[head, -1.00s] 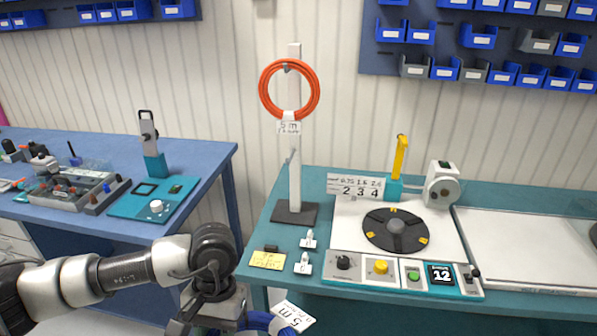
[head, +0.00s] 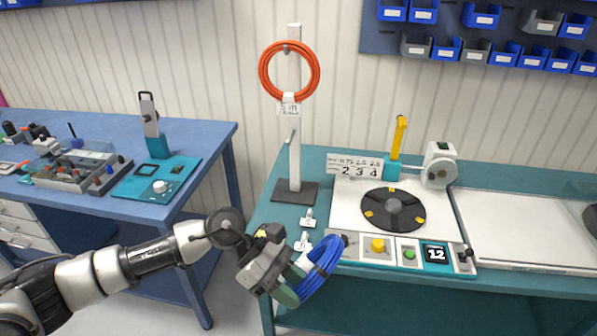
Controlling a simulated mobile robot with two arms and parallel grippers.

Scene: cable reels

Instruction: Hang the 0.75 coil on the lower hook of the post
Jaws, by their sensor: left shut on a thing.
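The white post (head: 294,165) stands on a dark base plate at the left end of the teal bench. An orange coil (head: 262,72) with a white tag hangs from its upper hook. The lower hook (head: 291,138) is a small grey peg partway down the post, and it is bare. My left gripper (head: 292,285) is shut on a blue coil (head: 323,268), held at the front left edge of the bench, below and in front of the post. The blue coil's tag is not readable now. My right gripper is out of view.
A white machine panel with a dark turntable (head: 393,209), buttons and a display reading 12 (head: 436,253) fills the bench right of the post. A blue table (head: 205,150) stands left, with a gap between.

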